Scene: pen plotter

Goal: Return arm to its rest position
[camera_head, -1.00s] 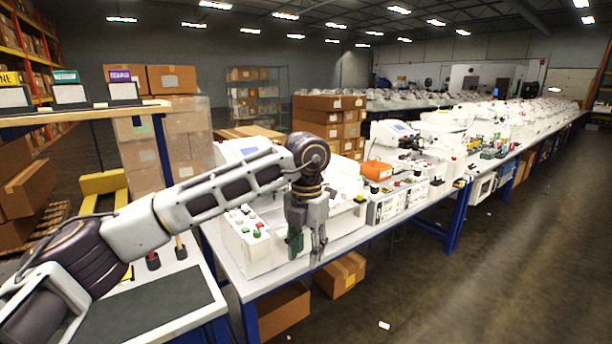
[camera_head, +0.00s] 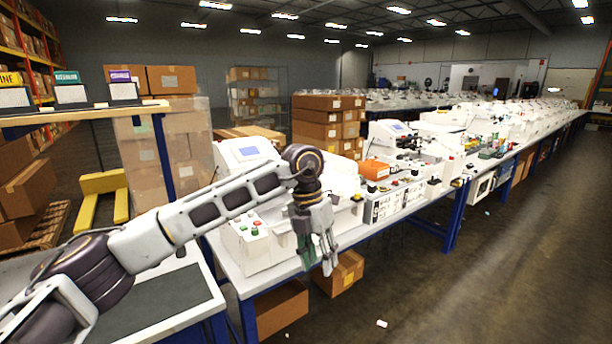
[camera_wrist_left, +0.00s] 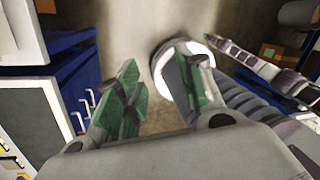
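My left arm (camera_head: 215,205) reaches in from the left of the head view. My left gripper (camera_head: 318,266) hangs from it, pointing down, in front of the near end of the long machine bench. Its two fingers are apart with nothing between them. In the left wrist view the gripper (camera_wrist_left: 155,95) shows two green-padded fingers spread over bare floor.
A white machine with buttons (camera_head: 255,240) stands on the bench (camera_head: 345,238) right by the gripper. Cardboard boxes (camera_head: 340,272) sit under it. A smaller table with a dark mat (camera_head: 165,305) lies below the arm.

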